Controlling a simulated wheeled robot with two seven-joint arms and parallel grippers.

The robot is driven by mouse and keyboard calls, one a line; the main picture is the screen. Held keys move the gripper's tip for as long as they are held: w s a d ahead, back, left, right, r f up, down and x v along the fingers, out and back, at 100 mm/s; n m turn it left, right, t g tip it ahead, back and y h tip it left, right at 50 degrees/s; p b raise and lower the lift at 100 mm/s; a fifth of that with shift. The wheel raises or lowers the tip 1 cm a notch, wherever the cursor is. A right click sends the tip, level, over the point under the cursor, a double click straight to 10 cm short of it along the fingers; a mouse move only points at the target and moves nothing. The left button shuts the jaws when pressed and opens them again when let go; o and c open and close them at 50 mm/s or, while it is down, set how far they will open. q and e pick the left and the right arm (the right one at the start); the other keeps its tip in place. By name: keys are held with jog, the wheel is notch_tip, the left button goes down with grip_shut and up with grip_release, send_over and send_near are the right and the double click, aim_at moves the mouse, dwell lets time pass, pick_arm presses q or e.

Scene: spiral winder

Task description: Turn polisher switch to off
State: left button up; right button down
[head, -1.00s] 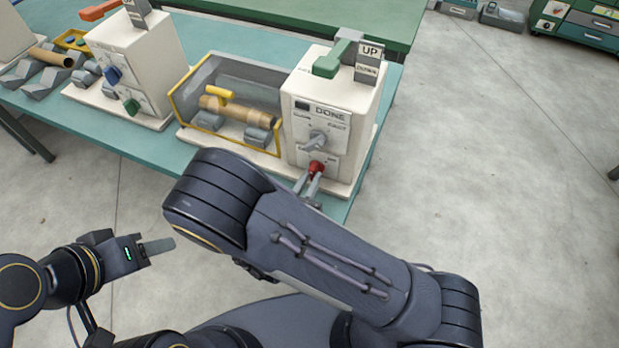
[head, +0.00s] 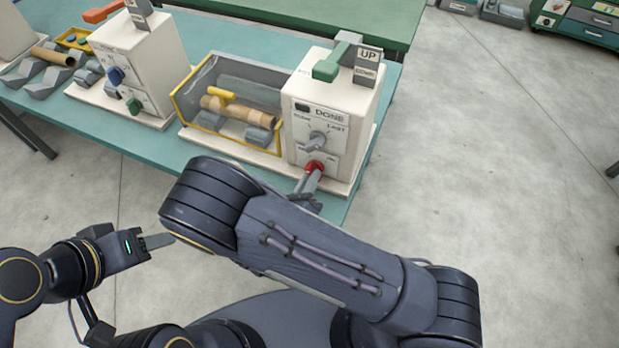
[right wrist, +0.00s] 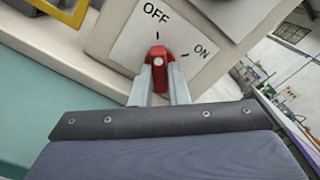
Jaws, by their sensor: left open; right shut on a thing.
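The polisher switch is a red knob (head: 314,168) low on the front of the cream machine (head: 336,108) at the right of the bench. In the right wrist view the red knob (right wrist: 158,62) sits on a white plate with OFF above and ON to the right. Its pale mark is up, close to the OFF tick. My right gripper (right wrist: 158,88) is shut on the knob, one finger on each side; in the head view its fingers (head: 311,183) are partly hidden by my arm. My left gripper (head: 158,241) is open and empty, low at the left, away from the bench.
The machine also has a grey selector knob (head: 318,140), a green lever (head: 328,70) and an UP/DOWN sign. A yellow-framed case (head: 178,110) holds a wooden roller beside it. A second machine (head: 140,60) stands further left.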

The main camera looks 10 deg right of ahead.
dwell(0.3)
jog(key=c, duration=1.4)
grip_release()
